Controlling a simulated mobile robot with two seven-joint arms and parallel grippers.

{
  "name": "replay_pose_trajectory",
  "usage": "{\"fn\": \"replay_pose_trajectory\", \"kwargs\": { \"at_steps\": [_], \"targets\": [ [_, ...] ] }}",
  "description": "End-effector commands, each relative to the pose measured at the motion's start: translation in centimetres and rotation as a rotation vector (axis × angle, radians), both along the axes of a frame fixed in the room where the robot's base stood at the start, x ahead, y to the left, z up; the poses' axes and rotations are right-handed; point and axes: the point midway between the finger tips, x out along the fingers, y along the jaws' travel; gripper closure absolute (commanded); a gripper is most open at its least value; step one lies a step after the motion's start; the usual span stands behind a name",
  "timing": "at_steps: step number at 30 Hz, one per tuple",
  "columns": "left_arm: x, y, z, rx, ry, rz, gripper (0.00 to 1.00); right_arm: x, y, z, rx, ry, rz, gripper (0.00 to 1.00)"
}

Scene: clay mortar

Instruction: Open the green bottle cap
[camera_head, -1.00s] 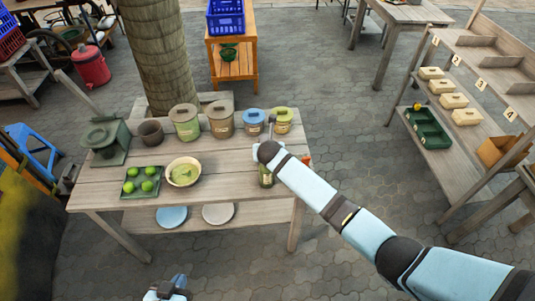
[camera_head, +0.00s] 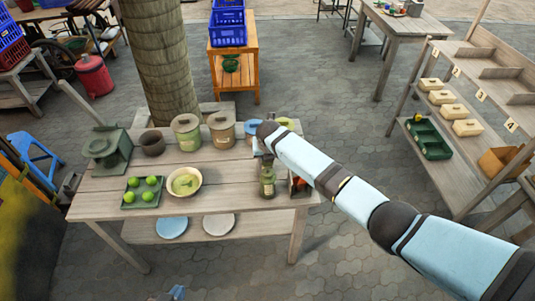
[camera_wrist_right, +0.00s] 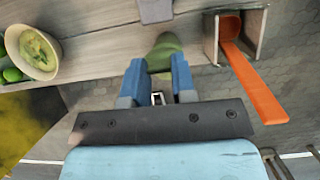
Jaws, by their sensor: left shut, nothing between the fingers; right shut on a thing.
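The green bottle (camera_head: 267,184) stands upright near the front right of the wooden table. My right arm reaches in from the right, its wrist over the bottle, and mostly hides my right gripper in the head view. In the right wrist view my right gripper (camera_wrist_right: 156,75) has its blue fingers on the green bottle (camera_wrist_right: 166,50), close to its top. I cannot tell whether they grip the cap or the neck. My left gripper (camera_head: 172,295) shows only as a small blue piece at the bottom edge, shut and empty, away from the table.
A bowl (camera_head: 184,183), a tray of limes (camera_head: 130,199) and lidded jars (camera_head: 186,132) stand left of the bottle. An open box (camera_head: 302,186) with an orange tool (camera_wrist_right: 255,85) is close on its right.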

Motion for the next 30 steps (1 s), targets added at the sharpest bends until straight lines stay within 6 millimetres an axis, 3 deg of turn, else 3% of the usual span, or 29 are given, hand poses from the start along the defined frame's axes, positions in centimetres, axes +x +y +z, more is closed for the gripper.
{"fn": "replay_pose_trajectory", "kwargs": {
  "at_steps": [5, 6, 9, 21, 26, 30],
  "targets": [
    [-0.1, 0.0, -0.2, 0.001, 0.004, 0.0, 1.0, -0.2, 0.0, -0.4, -0.001, 0.006, 0.0, 0.99],
    [-0.1, 0.0, -0.2, 0.001, 0.004, 0.0, 1.0, -0.2, 0.0, -0.4, -0.001, 0.006, 0.0, 0.71],
    [-0.1, 0.0, -0.2, 0.001, 0.004, 0.0, 1.0, -0.2, 0.0, -0.3, -0.001, 0.004, 0.0, 0.49],
    [0.1, 0.0, 0.0, 0.001, -0.004, -0.001, 1.0, -0.3, 0.0, 0.5, 0.001, -0.001, 0.0, 0.49],
    [0.3, 0.0, 0.0, 0.006, -0.013, -0.007, 1.0, -1.2, -0.1, 2.5, 0.001, -0.003, 0.001, 0.49],
    [0.3, 0.1, 0.0, 0.014, -0.019, -0.016, 1.0, -2.4, 0.0, 5.7, 0.001, -0.003, 0.003, 0.49]
  ]
}}
